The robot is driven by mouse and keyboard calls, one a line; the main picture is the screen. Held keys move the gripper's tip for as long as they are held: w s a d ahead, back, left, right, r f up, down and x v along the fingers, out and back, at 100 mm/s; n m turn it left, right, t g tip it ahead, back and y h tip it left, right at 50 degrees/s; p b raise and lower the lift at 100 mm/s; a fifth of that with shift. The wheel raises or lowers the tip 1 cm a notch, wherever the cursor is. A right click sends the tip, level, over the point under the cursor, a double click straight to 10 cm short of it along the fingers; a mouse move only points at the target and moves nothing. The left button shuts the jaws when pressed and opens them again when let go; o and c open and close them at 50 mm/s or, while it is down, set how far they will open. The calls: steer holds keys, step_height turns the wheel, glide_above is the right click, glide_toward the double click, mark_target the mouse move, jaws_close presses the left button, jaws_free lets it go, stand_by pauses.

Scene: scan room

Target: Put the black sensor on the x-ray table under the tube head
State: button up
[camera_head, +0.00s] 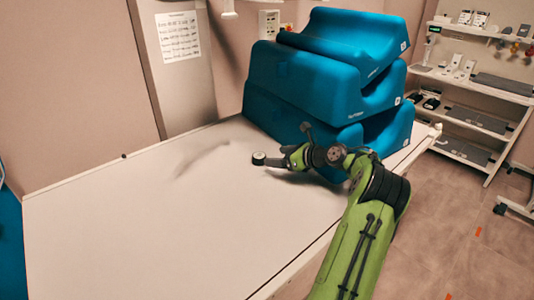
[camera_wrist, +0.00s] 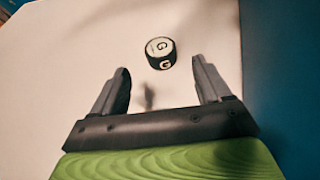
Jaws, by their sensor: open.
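A small round black sensor with a pale top (camera_head: 259,158) stands on the white table (camera_head: 110,230), near the blue blocks. In the wrist view the sensor (camera_wrist: 160,54) shows a letter G on its top and side. My gripper (camera_head: 284,160) is low over the table, just right of the sensor in the head view. In the wrist view my gripper (camera_wrist: 162,68) is open and empty, with the sensor ahead of the fingertips and roughly centred between them. The tube head cannot be clearly made out; only a pale fitting (camera_head: 228,8) shows at the top edge.
Large blue foam blocks (camera_head: 305,85) are stacked at the table's far right end, close behind my gripper. A grey wall panel with a paper sheet (camera_head: 178,36) stands behind the table. Shelves (camera_head: 465,115) stand at far right. The table's left and middle are clear.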

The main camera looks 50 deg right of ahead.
steer(key=p+v, duration=0.1)
steer(key=v, duration=0.4)
steer(key=shift+s, duration=0.1)
steer(key=w+a+r+n+g, duration=0.1)
steer(key=w+a+n, duration=0.15)
steer(key=a, duration=0.35)
steer(key=w+a+r+n+g+y, duration=0.1)
steer(key=w+a+n+g, duration=0.1)
steer(key=a+n, duration=0.25)
steer(key=w+a+r+n+g, duration=0.1)
steer(key=w+a+n, duration=0.2)
steer(key=a, duration=0.3)
steer(key=s+a+r+n+g, duration=0.25)
steer(key=a+n, duration=0.45)
steer(key=a, duration=0.6)
steer(key=s+a+r+n+g+h, duration=0.1)
steer(key=s+a+r+n+h, duration=0.15)
steer(key=s+a+n, duration=0.9)
steer(key=s+a+f+n, duration=0.2)
steer(key=s+n, duration=0.4)
steer(key=s, duration=0.5)
steer(key=shift+n, duration=0.25)
